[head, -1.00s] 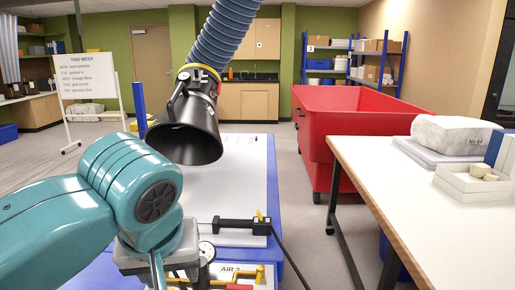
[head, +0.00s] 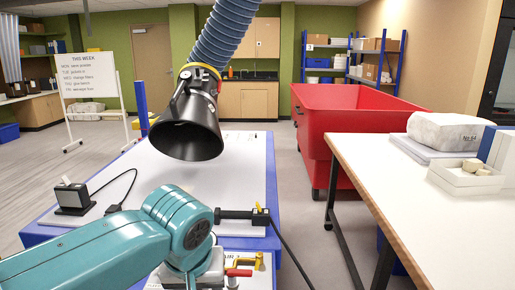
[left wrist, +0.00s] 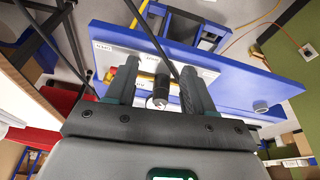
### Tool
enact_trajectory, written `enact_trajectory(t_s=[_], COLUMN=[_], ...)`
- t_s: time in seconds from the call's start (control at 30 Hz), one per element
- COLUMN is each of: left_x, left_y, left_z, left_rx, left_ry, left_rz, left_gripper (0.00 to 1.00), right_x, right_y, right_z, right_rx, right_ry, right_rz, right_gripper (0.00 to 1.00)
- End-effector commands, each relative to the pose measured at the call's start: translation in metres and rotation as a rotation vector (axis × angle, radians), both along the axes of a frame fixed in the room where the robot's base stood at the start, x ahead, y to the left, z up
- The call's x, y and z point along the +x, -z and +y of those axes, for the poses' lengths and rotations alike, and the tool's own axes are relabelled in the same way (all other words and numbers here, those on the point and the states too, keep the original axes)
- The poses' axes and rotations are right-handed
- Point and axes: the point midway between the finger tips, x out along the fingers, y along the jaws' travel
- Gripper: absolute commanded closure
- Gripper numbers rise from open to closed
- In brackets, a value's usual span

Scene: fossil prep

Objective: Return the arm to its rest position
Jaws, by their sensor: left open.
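My left arm (head: 110,250) comes in from the lower left in the head view, its teal joint low over the near part of the blue-edged work table (head: 258,237). The arm hides my left gripper there. In the left wrist view my left gripper (left wrist: 158,82) has its two fingers apart. A small dark cylinder shows between them in the picture; I cannot tell how far beyond them it is. I see nothing held. My right gripper is in neither view.
A black extraction hood (head: 187,125) hangs over the table. A black tool (head: 237,215) with a cable and a small black box (head: 73,198) lie on it. A red bin (head: 350,125) and a white bench (head: 425,205) stand to the right.

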Motion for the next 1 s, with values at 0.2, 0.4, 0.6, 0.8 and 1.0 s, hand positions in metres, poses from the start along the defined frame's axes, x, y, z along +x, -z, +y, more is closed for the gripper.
enact_trajectory(t_s=[0.2, 0.4, 0.6, 0.8, 1.0], left_x=[0.012, -0.012, -0.098, -0.169, -0.182], left_y=[0.089, 0.228, 0.357, 0.403, 0.409], left_z=[-0.012, -0.014, 0.001, 0.016, 0.02], left_rx=[-0.053, -0.19, -0.349, -0.376, -0.37], left_ry=[0.087, 0.142, 0.06, -0.037, -0.056], left_rz=[0.089, 0.21, 0.282, 0.29, 0.283], left_gripper=[0.47, 0.47, 0.47, 0.47, 0.47], right_x=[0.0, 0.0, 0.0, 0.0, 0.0], right_y=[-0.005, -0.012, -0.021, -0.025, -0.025], right_z=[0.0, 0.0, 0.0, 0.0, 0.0], right_rx=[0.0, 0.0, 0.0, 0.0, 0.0], right_ry=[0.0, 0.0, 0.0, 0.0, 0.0], right_rz=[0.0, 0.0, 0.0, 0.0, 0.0], right_gripper=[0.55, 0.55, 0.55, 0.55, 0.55])
